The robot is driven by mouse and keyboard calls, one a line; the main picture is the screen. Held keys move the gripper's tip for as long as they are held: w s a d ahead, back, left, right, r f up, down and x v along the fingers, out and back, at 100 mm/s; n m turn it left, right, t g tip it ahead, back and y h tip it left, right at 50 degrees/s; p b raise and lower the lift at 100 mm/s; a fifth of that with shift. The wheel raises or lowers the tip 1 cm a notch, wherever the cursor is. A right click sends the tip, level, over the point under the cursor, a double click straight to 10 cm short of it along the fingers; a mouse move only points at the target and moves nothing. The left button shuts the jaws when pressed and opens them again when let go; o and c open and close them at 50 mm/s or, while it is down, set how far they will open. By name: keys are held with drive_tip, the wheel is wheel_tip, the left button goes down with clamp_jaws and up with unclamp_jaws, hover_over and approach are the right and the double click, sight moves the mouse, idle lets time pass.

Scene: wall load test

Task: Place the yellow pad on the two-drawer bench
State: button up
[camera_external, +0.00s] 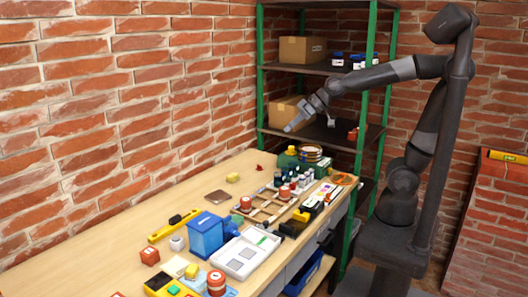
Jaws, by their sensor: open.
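The wooden bench (107,241) runs along the brick wall, with grey drawer fronts on its right side. A small yellow block (233,178) lies alone on the bench top near the wall; it may be the yellow pad. A pale yellow piece (175,266) lies nearer the front among other items. I cannot tell for sure which one is the pad. My gripper (292,127) is open and hangs in the air in front of the shelf rack, above the bench's far end. I see nothing held in it. Its fingertips are small in this view.
Blue box (206,236), white tray (246,254), yellow level (174,227), wooden rack (268,207) and several bottles crowd the bench's right side. The left strip by the wall is mostly clear. A green-post shelf (262,75) with cardboard boxes (302,49) stands behind my gripper.

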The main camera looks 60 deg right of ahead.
drive_tip(key=s+d+f+m+g+h, duration=0.1)
drive_tip(key=s+d+f+m+h, duration=0.1)
drive_tip(key=s+d, duration=0.5)
drive_tip(key=s+d+f+m+g+h, duration=0.1)
drive_tip(key=s+d+f+h, duration=0.2)
drive_tip(key=s+d, duration=0.4)
drive_tip(key=d, duration=0.4)
drive_tip(key=shift+s+f+m, duration=0.2)
drive_tip(key=shift+s+m, duration=0.05)
drive_tip(key=shift+m, duration=0.15)
